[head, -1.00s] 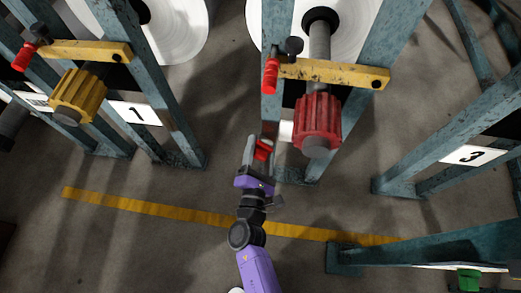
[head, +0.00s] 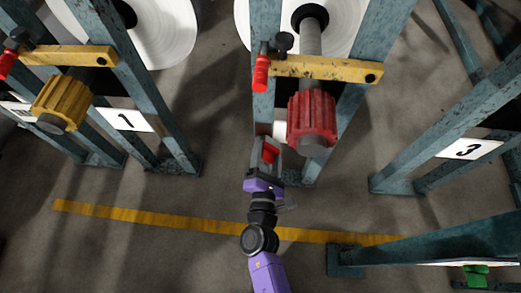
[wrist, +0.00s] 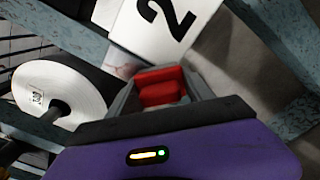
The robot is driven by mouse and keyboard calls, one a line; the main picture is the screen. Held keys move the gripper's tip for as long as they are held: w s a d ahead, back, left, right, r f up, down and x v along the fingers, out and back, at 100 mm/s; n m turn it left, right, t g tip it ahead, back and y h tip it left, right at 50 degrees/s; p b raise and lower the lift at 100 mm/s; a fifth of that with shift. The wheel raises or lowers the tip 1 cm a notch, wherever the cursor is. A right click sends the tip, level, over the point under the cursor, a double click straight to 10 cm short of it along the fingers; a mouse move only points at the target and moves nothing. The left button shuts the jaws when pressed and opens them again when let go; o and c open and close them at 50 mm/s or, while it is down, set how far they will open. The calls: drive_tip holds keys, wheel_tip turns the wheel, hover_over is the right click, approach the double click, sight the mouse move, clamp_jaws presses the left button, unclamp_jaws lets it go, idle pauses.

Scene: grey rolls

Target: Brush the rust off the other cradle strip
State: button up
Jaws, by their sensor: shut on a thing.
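My gripper (head: 267,150) is shut on a red block-like thing (head: 270,154), which also shows between the jaws in the wrist view (wrist: 158,88). I cannot see bristles, so I cannot tell for sure that it is the brush. The gripper is in front of the middle blue stand (head: 265,85), just left of and below its red fluted knob (head: 312,115). A yellow bar (head: 325,68) crosses the stand above the knob, over the grey shaft (head: 311,38). I cannot make out a cradle strip or rust on one; the bar and shaft may hide it.
A white number 2 plate (wrist: 165,25) is close in front of the jaws. The left stand has a yellow knob (head: 62,103) and a number 1 plate (head: 128,120). A number 3 plate (head: 469,149) is at right. A yellow floor line (head: 160,218) crosses the open floor.

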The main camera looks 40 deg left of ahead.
sight(271, 147)
drive_tip(key=shift+w+d, duration=0.15)
drive_tip(key=shift+d, duration=0.05)
drive_tip(key=shift+w+a+r+p, duration=0.1)
drive_tip(key=shift+r+p, duration=0.55)
drive_tip(key=shift+r, duration=0.35)
drive_tip(key=shift+s+a, duration=0.55)
drive_tip(key=shift+a, duration=0.3)
drive_tip(key=shift+s+a, duration=0.55)
drive_tip(key=shift+a, duration=0.25)
drive_tip(key=shift+w+a+r+p, duration=0.1)
drive_tip(key=shift+r+p, duration=0.65)
drive_tip(key=shift+r, duration=0.1)
drive_tip(key=shift+w+d+b, duration=0.4)
drive_tip(key=shift+w+d, duration=0.15)
drive_tip(key=shift+d, duration=0.4)
drive_tip(key=shift+w+d+b, duration=0.4)
drive_tip(key=shift+w+d, duration=0.15)
drive_tip(key=shift+d, duration=0.35)
drive_tip(key=shift+s+r+p, duration=0.15)
drive_tip(key=shift+r+p, duration=0.6)
drive_tip(key=shift+r, duration=0.1)
drive_tip(key=shift+s+a, duration=0.35)
drive_tip(key=shift+a, duration=0.25)
drive_tip(key=shift+s+a, duration=0.3)
drive_tip(key=shift+a, duration=0.35)
drive_tip(key=shift+s+a, duration=0.35)
drive_tip(key=shift+a, duration=0.25)
